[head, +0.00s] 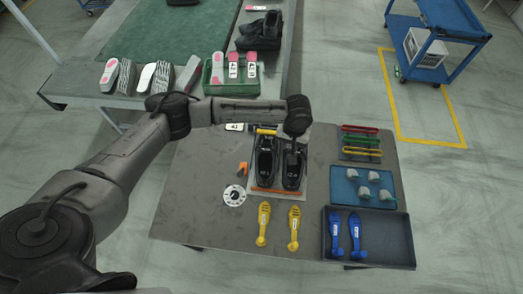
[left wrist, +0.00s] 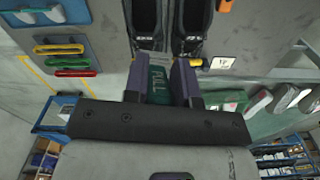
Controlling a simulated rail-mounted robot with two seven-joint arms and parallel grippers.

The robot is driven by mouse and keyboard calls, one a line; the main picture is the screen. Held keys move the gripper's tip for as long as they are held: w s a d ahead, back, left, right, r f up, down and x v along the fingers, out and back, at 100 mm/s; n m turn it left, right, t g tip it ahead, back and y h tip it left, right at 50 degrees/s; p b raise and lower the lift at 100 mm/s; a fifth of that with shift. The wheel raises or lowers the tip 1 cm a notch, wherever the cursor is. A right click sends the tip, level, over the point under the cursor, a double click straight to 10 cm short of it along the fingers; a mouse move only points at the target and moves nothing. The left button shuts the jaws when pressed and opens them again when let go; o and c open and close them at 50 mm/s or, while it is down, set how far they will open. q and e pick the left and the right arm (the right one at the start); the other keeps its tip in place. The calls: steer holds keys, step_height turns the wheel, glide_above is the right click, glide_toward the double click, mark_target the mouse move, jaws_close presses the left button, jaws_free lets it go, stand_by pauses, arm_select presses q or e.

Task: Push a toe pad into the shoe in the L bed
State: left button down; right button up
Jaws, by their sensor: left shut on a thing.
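Two black shoes stand side by side in a holder on the grey table, the left one (head: 265,160) and the right one (head: 292,172) in the head view. Several grey toe pads (head: 364,192) lie on a blue tray (head: 345,198). My right gripper is not in view.
Yellow shoe-shaped tools (head: 263,222) lie in front of the shoes. Blue ones (head: 336,232) lie in a dark tray (head: 390,238). A rack of coloured handles (head: 360,140) stands at right. A green crate (head: 212,80) with insoles is on the back table.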

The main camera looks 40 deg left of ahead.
arm_select(q)
steer(key=s+a+f+n+b, duration=0.1)
steer(key=a+f+b, duration=0.1)
steer(key=f, duration=0.5)
steer(key=s+a+f+n+b, duration=0.1)
steer(key=a+f+b, duration=0.2)
steer(key=f+b, duration=0.2)
steer(key=s+a+f+b, duration=0.1)
steer(key=a+f+b, duration=0.2)
steer(key=f, duration=0.7)
steer(key=shift+f+n+b, duration=0.4)
steer(key=shift+b, duration=0.15)
steer(key=shift+w+a+f+b, duration=0.15)
steer(key=shift+w+a+b, duration=0.55)
steer(key=shift+w+a, duration=0.6)
steer(key=shift+w, duration=0.15)
steer(key=c, duration=0.8)
jaws_free()
steer(key=shift+c, duration=0.2)
steer(key=shift+d, duration=0.1)
